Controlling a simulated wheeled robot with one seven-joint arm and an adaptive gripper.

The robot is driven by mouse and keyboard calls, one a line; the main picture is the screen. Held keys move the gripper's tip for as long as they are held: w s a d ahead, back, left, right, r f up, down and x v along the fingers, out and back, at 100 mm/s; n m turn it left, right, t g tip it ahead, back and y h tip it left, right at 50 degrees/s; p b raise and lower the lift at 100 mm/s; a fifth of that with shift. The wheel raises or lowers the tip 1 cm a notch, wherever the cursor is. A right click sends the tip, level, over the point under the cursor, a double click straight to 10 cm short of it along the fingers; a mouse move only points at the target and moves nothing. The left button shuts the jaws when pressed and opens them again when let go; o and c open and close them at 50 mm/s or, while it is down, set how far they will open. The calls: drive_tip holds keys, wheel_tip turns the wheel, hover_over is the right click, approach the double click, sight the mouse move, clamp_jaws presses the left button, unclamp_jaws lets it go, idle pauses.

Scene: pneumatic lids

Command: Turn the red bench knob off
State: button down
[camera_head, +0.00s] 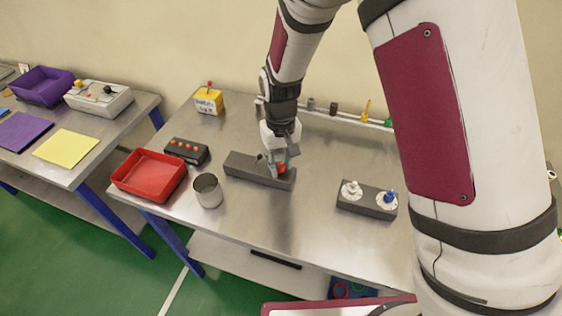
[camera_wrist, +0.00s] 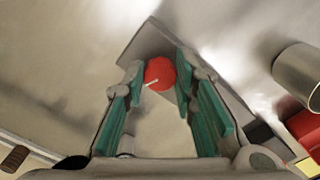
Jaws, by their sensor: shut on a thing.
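The red bench knob (camera_wrist: 160,74) sits on a grey block (camera_head: 246,168) on the metal bench. In the wrist view the knob is round, with a pale pointer line running across its lower part, angled slightly. My gripper (camera_wrist: 158,82) is shut on the knob, its teal-padded fingers on the left and right sides of it. In the head view my gripper (camera_head: 275,164) comes down onto the right part of the block, and the red knob (camera_head: 281,168) shows only partly behind the fingers. The wording of any off mark is not readable.
A metal cup (camera_head: 208,191) and a red tray (camera_head: 150,174) stand left of the block. A dark box with orange buttons (camera_head: 187,151) is behind them. A second block with a white and a blue knob (camera_head: 366,201) is to the right. A yellow box (camera_head: 208,101) stands at the back.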

sight(280, 166)
drive_tip(key=shift+a+m+p, duration=0.1)
drive_tip(key=shift+m+p, duration=0.5)
drive_tip(key=shift+m, duration=1.6)
drive_tip(key=c, duration=1.3)
unclamp_jaws()
drive_tip(key=shift+r, duration=6.05)
